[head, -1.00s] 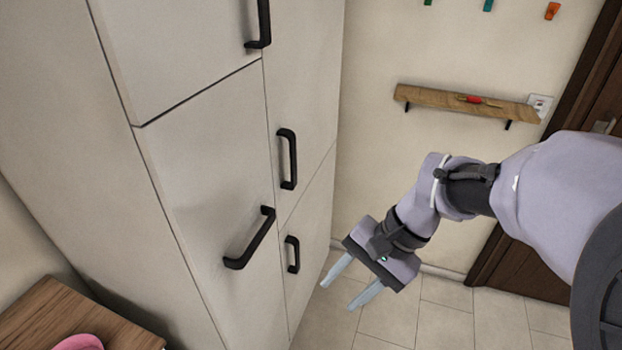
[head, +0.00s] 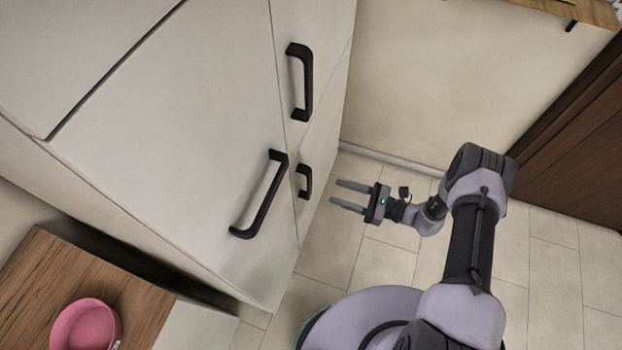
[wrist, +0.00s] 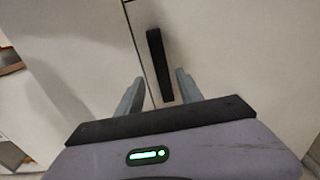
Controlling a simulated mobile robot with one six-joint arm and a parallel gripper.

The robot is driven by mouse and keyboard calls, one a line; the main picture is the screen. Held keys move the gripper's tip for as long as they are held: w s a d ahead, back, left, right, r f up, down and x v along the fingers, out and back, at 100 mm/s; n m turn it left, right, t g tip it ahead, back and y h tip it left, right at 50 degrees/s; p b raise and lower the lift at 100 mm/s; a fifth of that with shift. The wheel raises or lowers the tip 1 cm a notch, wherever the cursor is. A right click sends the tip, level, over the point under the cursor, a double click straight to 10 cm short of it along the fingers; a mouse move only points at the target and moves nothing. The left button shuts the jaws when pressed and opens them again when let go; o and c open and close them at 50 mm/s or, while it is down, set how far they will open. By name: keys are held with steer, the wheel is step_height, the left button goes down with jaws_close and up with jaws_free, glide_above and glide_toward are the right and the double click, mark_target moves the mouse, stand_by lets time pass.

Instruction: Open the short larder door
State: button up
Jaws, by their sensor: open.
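The white larder has several doors with black bar handles. The short door (head: 318,208) at its lower right has a small upright black handle (head: 304,181) near its left edge. My gripper (head: 334,193) is open and empty, a little to the right of this handle, fingers pointing left towards the door front. In the wrist view a black handle (wrist: 160,65) stands upright between and beyond the two open fingers (wrist: 159,80), beside a door seam. I cannot tell whether the fingers touch it; they look apart from it. The short door appears shut.
A larger door (head: 160,130) with a long handle (head: 262,195) is to the left, and another handle (head: 301,82) is above. A wooden counter (head: 130,285) with a pink bowl (head: 85,325) is at lower left. Tiled floor (head: 540,270) is clear at right.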

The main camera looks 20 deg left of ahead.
mark_target(311, 183)
steer(key=a, duration=0.3)
steer(key=a+b, duration=0.1)
steer(key=a, duration=0.2)
steer(key=w+a, duration=0.1)
steer(key=a, duration=0.3)
jaws_close()
steer(key=shift+s, duration=0.1)
stand_by(0.9)
